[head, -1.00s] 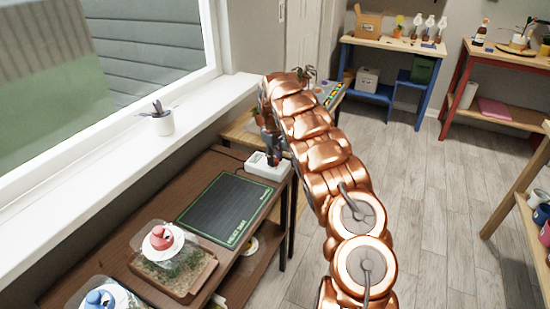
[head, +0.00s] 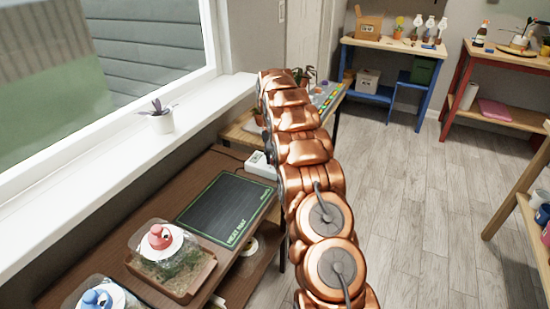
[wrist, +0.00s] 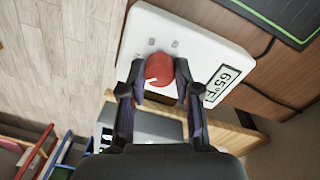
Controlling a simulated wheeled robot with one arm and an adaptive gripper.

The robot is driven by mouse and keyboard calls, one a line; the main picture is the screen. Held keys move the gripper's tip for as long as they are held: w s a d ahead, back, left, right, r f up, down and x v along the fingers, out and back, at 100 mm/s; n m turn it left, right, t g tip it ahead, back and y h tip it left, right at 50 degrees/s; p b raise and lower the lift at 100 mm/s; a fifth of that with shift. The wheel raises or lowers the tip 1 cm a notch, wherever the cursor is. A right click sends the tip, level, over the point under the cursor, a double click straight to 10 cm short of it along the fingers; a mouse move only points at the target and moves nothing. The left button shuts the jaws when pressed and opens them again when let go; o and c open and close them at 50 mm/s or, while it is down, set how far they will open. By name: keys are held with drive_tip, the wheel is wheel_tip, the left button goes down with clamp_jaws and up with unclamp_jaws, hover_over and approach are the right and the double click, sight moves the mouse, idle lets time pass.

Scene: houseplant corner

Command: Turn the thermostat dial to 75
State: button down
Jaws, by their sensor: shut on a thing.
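The thermostat is a white box with a red dial (wrist: 160,69) on its face. It sits on the brown table beside the heat mat, and its white case (head: 262,165) shows in the head view, partly hidden by my arm. In the wrist view its display (wrist: 222,85) reads 65°F. My gripper (wrist: 160,82) is shut on the red dial, with one dark finger on each side. A small white mark shows on the dial's lower left. In the head view my arm hides the gripper and the dial.
The dark heat mat (head: 226,210) with a green border lies next to the thermostat. Terrariums with a red-knobbed lid (head: 160,238) and a blue-knobbed lid (head: 97,299) stand nearer. A potted plant (head: 161,118) is on the windowsill. Open floor lies to the right.

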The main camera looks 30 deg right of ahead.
drive_tip(key=m, duration=0.4)
drive_tip(key=shift+w+a+m+b, duration=0.1)
drive_tip(key=shift+a+m+b, duration=0.05)
drive_tip(key=shift+m+b, duration=0.15)
drive_tip(key=shift+f+m, duration=0.1)
drive_tip(key=shift+m, duration=1.9)
drive_tip(key=c, duration=1)
unclamp_jaws()
drive_tip(key=shift+o, duration=0.9)
